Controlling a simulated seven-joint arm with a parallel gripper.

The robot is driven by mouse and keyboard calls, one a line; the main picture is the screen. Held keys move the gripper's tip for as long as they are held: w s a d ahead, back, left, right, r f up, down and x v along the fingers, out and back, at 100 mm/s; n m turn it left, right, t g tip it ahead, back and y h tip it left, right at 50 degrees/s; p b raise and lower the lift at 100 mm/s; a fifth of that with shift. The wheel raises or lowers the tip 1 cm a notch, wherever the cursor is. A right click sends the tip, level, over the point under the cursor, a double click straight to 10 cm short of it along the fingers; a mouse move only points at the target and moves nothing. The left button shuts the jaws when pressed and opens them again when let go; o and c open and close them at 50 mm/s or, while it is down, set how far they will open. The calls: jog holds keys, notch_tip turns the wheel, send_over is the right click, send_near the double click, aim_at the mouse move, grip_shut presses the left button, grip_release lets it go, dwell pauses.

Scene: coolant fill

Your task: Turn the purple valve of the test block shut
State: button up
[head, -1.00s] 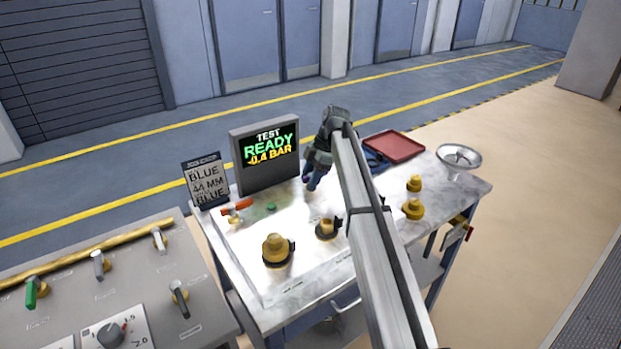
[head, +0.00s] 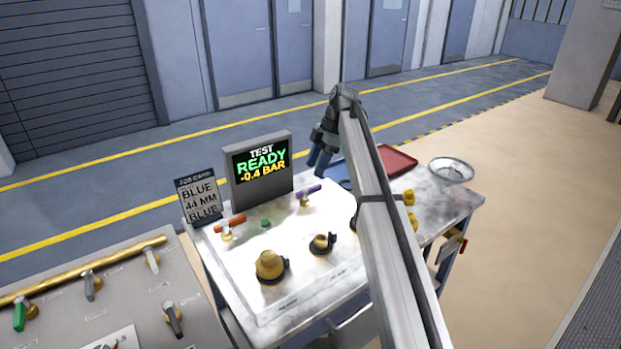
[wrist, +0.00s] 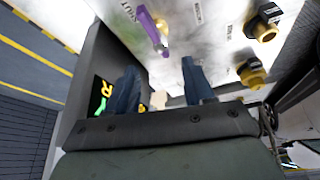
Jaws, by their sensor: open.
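The purple valve (head: 308,195) stands on the white test block (head: 300,235), right of the valve with the red-orange handle (head: 230,224). Its purple handle sits on a brass body. In the wrist view the purple valve (wrist: 154,30) lies beyond the fingertips, near a "SHUT" marking on the block. My gripper (head: 319,168) is open and empty, up and to the right of the purple valve in the head view and apart from it. Its two blue fingers also show in the wrist view (wrist: 160,80). The screen (head: 260,165) reads "TEST READY -0.4 BAR".
Brass fittings (head: 270,265) stand at the block's front. A job card (head: 200,200) leans beside the screen. A red tray (head: 397,160), a metal bowl (head: 451,170) and more brass pieces are at the right. A grey panel with levers (head: 110,290) stands at the left.

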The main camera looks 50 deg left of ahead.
jog(key=shift+v, duration=1.55)
